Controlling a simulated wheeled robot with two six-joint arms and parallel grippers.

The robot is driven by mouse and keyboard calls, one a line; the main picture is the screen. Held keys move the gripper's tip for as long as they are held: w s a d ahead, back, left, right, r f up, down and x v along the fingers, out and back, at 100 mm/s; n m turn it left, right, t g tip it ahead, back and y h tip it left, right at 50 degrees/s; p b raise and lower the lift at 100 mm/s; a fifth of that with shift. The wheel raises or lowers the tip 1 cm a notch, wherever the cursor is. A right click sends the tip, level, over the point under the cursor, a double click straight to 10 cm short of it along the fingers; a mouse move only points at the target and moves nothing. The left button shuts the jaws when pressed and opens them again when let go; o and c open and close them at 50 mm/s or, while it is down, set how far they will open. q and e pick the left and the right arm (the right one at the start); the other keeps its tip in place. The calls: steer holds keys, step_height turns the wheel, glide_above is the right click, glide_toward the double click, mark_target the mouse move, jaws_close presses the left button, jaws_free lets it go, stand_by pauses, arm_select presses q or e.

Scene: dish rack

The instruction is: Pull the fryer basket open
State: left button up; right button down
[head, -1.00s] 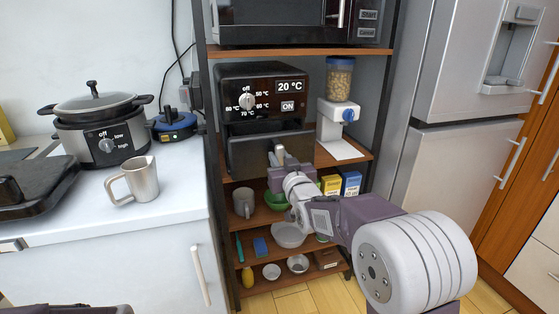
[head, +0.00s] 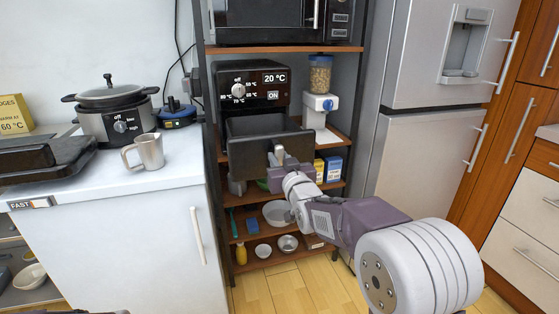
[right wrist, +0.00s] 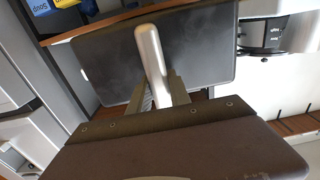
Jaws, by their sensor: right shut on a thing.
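The black air fryer (head: 246,88) stands on a wooden shelf, with a dial and a display reading 20 °C. Its dark basket (head: 250,148) is pulled out toward me, and its open top shows below the dial panel. My right gripper (head: 279,156) is at the basket's front, shut on the handle. In the right wrist view the silver handle (right wrist: 150,62) lies between the fingers of my right gripper (right wrist: 160,92), against the dark basket front (right wrist: 200,50). The basket's inside is mostly in shadow.
A dispenser (head: 319,95) stands right of the fryer. Bowls (head: 277,213) and boxes (head: 333,168) are on lower shelves. A counter at left holds a slow cooker (head: 112,112) and a metal mug (head: 146,152). The fridge (head: 425,130) is at right. Floor in front is clear.

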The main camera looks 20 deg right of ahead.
steer(key=c, duration=1.2)
jaws_free()
steer(key=s+p, duration=0.1)
steer(key=s, duration=0.8)
steer(key=shift+d, duration=0.15)
steer(key=shift+f, duration=0.1)
